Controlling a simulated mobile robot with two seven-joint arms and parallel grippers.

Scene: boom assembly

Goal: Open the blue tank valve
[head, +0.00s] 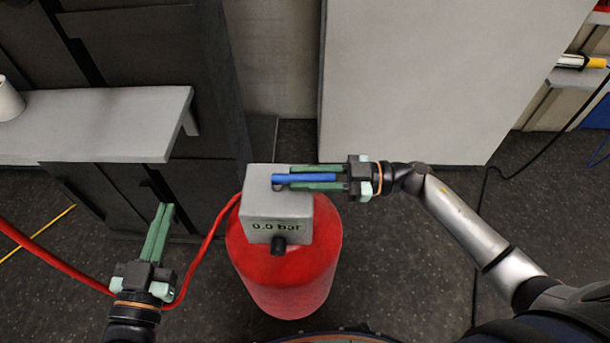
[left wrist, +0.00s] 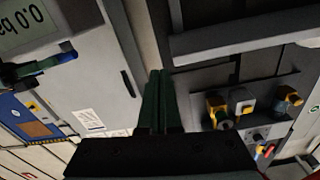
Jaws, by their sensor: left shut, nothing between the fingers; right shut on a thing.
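The red tank (head: 285,265) stands on the floor with a grey box (head: 260,208) on top. The box reads 0.0 bar and has a black knob (head: 278,245) on its front. The blue valve handle (head: 304,178) lies across the top of the box and points right. My right gripper (head: 296,178) is shut on the blue handle, one finger along each side. My left gripper (head: 165,208) is shut and empty, left of the tank and apart from it. In the left wrist view, the left fingers (left wrist: 158,100) are together, and the blue handle (left wrist: 55,62) shows at the upper left.
A red hose (head: 208,240) runs from the box around behind my left gripper to the left edge. A grey shelf (head: 100,120) with a white cup (head: 8,98) is at the left. A large pale panel (head: 430,80) stands behind the tank.

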